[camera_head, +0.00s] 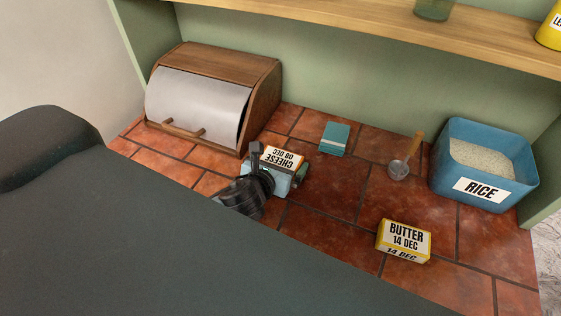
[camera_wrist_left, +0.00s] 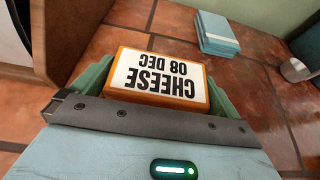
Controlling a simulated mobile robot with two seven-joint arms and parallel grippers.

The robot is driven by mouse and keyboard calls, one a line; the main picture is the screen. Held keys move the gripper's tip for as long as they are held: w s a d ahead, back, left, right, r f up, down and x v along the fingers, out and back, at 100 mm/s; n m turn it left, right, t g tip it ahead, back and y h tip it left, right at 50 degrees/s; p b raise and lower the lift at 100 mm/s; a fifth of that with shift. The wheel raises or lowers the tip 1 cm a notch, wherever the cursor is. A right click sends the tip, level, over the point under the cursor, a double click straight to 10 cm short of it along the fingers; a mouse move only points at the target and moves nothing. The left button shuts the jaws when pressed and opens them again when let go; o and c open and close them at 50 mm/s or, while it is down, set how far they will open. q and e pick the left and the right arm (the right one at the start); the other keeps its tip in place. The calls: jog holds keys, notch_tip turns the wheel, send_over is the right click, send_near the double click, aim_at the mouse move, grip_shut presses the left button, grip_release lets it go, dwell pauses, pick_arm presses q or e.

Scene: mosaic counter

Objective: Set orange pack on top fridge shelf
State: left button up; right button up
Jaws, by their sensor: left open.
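The orange pack (camera_head: 284,156), labelled CHEESE 08 DEC, lies on the tiled counter in front of the bread box. In the left wrist view the orange pack (camera_wrist_left: 158,76) sits between the two green fingers of my left gripper (camera_wrist_left: 160,88). The fingers stand open, one on either side of it; whether they touch it is hard to tell. In the head view my left gripper (camera_head: 279,176) reaches the pack from the front. My right gripper is not in view. No fridge or fridge shelf shows.
A wooden bread box (camera_head: 215,95) stands behind left. A teal block (camera_head: 335,138), a scoop (camera_head: 400,168), a blue RICE tub (camera_head: 485,163) and a yellow BUTTER pack (camera_head: 403,240) are to the right. A wooden shelf (camera_head: 380,24) runs above. Tiles between these are bare.

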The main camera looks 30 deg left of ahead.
pick_arm(q)
jog(key=shift+w+f, duration=0.1)
jog(key=shift+w, duration=0.15)
jog(key=c, duration=0.9)
jog(key=shift+o, duration=0.2)
